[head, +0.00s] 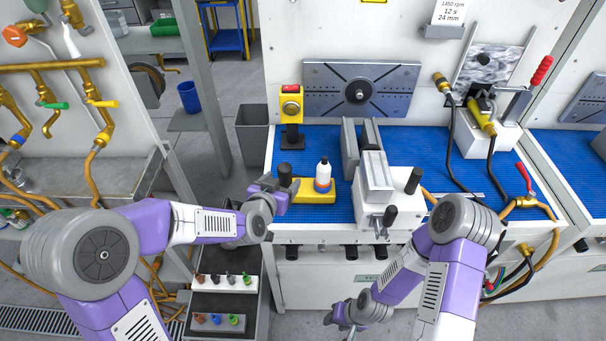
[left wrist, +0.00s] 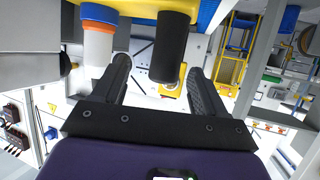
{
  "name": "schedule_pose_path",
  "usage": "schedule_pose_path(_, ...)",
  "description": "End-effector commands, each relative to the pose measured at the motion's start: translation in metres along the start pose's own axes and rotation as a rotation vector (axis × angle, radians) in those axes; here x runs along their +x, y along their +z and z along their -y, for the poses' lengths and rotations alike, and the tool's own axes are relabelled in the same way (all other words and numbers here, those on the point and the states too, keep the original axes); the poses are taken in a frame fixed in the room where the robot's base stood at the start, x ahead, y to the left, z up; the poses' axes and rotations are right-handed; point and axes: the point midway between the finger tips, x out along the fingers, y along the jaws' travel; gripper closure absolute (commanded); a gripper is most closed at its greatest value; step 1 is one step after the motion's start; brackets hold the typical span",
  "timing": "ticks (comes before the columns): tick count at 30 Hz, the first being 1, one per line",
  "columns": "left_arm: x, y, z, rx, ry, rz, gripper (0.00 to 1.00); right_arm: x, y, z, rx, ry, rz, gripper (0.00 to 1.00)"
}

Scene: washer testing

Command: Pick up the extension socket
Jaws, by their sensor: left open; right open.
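The extension socket, a black cylinder (head: 285,174), stands upright at the left end of a yellow block (head: 317,192) on the blue bench mat. In the left wrist view the socket (left wrist: 171,46) lies between the finger lines, with a visible gap to each finger. My left gripper (head: 276,188) is at the socket, partly hidden by its own wrist; in the left wrist view the gripper (left wrist: 160,85) is open and empty. My right gripper (head: 345,325) is open, low in front of the bench and away from the socket.
A white bottle (head: 323,172) with orange and blue rings stands on the block, close to the socket. A grey vise (head: 376,178) is to the right.

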Motion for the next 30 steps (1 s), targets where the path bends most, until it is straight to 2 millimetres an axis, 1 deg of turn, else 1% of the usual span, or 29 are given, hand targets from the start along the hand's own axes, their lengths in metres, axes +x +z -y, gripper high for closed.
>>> schedule_pose_path(2, 0.002, -0.001, 0.000, 0.001, 0.000, -0.002, 0.28, 0.001, 0.001, 0.000, 0.000, 0.000, 0.001, 0.57)
schedule_pose_path(5, 0.011, 0.000, 0.000, 0.001, 0.000, -0.002, 0.28, 0.002, 0.001, -0.001, 0.000, 0.000, 0.002, 0.57)
schedule_pose_path(11, 0.034, 0.001, 0.003, 0.000, -0.001, -0.002, 0.28, 0.006, 0.001, -0.003, 0.001, 0.000, 0.002, 0.57)
schedule_pose_path(15, 0.056, 0.002, 0.009, 0.000, -0.001, -0.001, 0.28, 0.011, 0.000, -0.004, 0.001, 0.000, 0.002, 0.57)
schedule_pose_path(19, 0.070, 0.001, 0.008, 0.000, 0.000, -0.001, 0.28, 0.012, 0.000, -0.005, 0.001, 0.000, 0.001, 0.57)
schedule_pose_path(22, 0.075, 0.001, 0.008, 0.000, 0.001, 0.000, 0.28, 0.013, 0.000, -0.005, 0.001, 0.000, 0.001, 0.57)
schedule_pose_path(28, 0.076, 0.000, 0.008, 0.000, 0.001, -0.001, 0.28, 0.012, 0.000, -0.005, 0.000, 0.000, 0.001, 0.57)
schedule_pose_path(29, 0.076, 0.000, 0.008, 0.000, 0.001, -0.001, 0.29, 0.012, 0.000, -0.005, 0.000, 0.000, 0.001, 0.57)
schedule_pose_path(30, 0.076, 0.000, 0.008, 0.000, 0.000, -0.001, 0.35, 0.012, 0.000, -0.005, 0.000, 0.000, 0.001, 0.57)
